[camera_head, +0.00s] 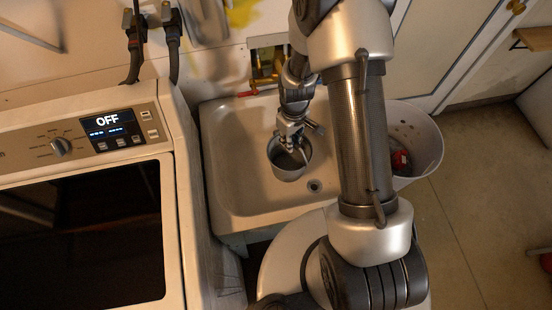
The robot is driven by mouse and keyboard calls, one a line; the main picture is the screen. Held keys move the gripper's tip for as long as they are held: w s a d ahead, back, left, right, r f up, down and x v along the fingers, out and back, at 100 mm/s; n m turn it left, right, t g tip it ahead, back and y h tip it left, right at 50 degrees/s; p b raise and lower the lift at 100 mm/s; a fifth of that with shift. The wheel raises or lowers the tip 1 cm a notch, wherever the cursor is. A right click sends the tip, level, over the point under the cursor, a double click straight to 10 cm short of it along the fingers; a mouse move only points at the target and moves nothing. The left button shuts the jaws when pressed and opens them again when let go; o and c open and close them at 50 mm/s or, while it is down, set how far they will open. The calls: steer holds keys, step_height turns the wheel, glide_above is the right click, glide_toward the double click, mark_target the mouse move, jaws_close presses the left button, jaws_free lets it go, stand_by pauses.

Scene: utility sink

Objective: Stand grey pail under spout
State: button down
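The grey pail (288,174) is upright inside the white sink (232,180), left of the dark drain (315,186). My gripper (291,145) reaches down from above and its fingers are at the pail's opening. The fingers are small and partly overlap the pail's inside, so I cannot tell whether they grip its rim or handle. No spout shows clearly; my arm covers part of the area at the back of the sink.
Brass valves (265,65) sit in a wall recess behind the sink, with a red piece (248,94) near the back rim. A washing machine (85,190) stands close on the left. A pale bin (420,135) stands right of the sink. Floor (480,190) is open farther right.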

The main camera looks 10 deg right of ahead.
steer(key=w+r+n+p, duration=0.5)
steer(key=w+n, duration=0.3)
steer(key=n, duration=0.4)
step_height(320, 180, down, 18)
steer(key=b, duration=0.2)
steer(key=shift+a+r+b, duration=0.2)
steer(key=shift+a+b, duration=0.1)
steer(key=shift+b, duration=0.05)
steer(key=shift+f, duration=0.2)
steer(key=c, duration=1.5)
jaws_free()
steer(key=shift+s, duration=0.1)
steer(key=shift+c, duration=0.2)
steer(key=shift+r, duration=0.1)
step_height(320, 180, up, 12)
steer(key=shift+r+p, duration=0.1)
steer(key=shift+p, duration=0.75)
